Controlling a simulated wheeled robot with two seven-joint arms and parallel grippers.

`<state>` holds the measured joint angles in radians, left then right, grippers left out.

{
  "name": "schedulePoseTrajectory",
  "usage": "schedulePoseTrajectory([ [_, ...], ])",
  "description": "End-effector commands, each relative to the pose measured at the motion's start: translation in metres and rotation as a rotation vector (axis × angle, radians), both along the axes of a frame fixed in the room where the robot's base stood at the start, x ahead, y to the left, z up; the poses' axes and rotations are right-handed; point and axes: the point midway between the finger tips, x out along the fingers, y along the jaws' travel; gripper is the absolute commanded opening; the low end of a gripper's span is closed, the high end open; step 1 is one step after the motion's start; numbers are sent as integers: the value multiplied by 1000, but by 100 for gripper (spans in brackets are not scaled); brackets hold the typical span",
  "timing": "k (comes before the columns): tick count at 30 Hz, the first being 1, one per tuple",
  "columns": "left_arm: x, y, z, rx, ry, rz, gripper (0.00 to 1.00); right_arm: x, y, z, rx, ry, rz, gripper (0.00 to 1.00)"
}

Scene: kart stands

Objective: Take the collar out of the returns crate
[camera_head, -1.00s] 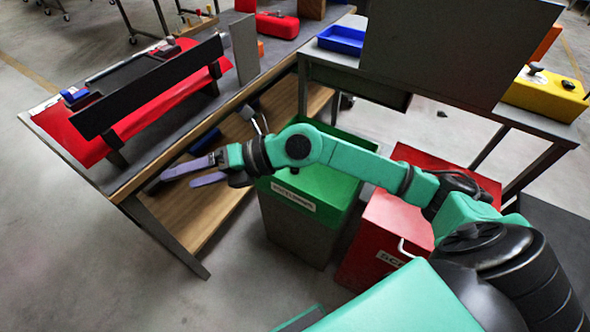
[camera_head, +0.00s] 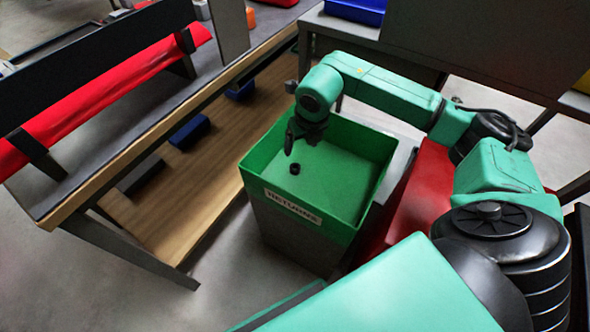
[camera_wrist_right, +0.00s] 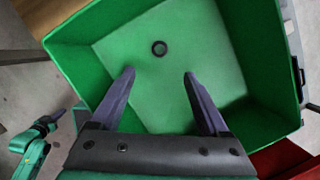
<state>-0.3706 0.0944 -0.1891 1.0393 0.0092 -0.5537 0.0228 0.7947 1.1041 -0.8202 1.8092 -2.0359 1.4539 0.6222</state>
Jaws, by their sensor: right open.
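The collar (camera_head: 295,168) is a small dark ring lying on the floor of the green returns crate (camera_head: 262,196). In the right wrist view the collar (camera_wrist_right: 159,47) lies flat, its hole facing up, beyond the fingertips and roughly midway between them. My right gripper (camera_head: 300,150) hangs over the crate, pointing down, just above the collar in the head view. It also shows in the right wrist view (camera_wrist_right: 158,76), open and empty, with its fingers well apart over the crate (camera_wrist_right: 262,112).
A red bin (camera_head: 425,195) stands right of the crate. A workbench with a wooden lower shelf (camera_head: 190,185) is on the left, with blue items (camera_head: 190,132) on the shelf. A dark panel (camera_head: 480,45) stands behind on another stand. The crate walls surround the collar.

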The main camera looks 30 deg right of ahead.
Motion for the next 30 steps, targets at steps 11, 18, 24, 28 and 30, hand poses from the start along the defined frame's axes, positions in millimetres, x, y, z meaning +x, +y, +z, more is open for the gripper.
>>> schedulePoseTrajectory([
  [11, 15, -4, 7, -3, -2, 8, 0, 21, 0, -81, 2, 3, 1, 79],
  [18, 23, -5, 10, -4, -5, 12, 0, 28, -1, -119, 2, 4, 1, 79],
  [24, 30, -7, 16, -6, -5, 16, 0, 35, -1, -137, 4, -1, 2, 79],
  [28, 30, -7, 16, -6, -5, 16, 0, 35, -1, -136, 4, -1, 2, 79],
  [30, 30, -7, 16, -6, -5, 16, 0, 35, -1, -136, 4, -1, 2, 56],
])
